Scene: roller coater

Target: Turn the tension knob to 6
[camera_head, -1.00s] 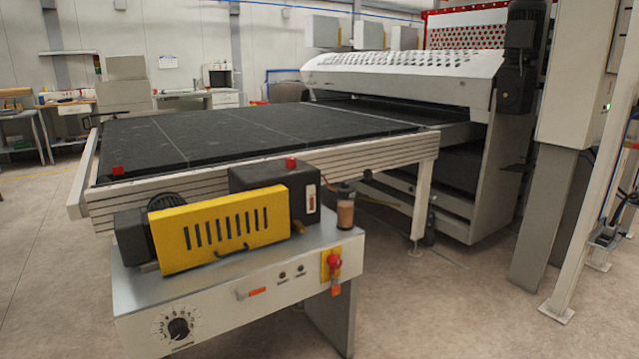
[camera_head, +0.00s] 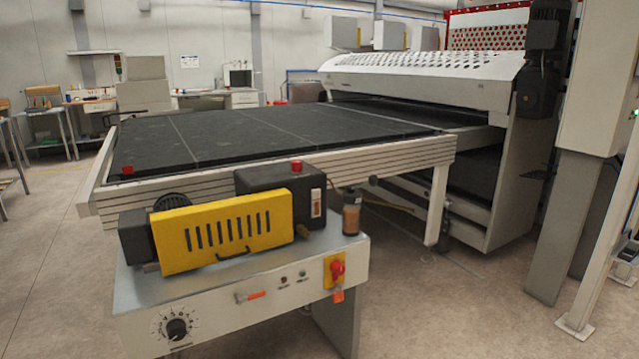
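The tension knob (camera_head: 177,329) is a black round knob with a numbered dial around it. It sits at the lower left of the front panel (camera_head: 215,318) of the grey machine. The numbers are too small to read surely, and I cannot tell which one the knob points at. My gripper is not in view, and nothing touches the knob.
A small orange-red handle (camera_head: 256,296) and a red switch on a yellow plate (camera_head: 336,270) are on the same panel. A yellow slotted guard (camera_head: 222,232) and a black box (camera_head: 281,192) stand on top. The floor (camera_head: 50,270) to the left is clear.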

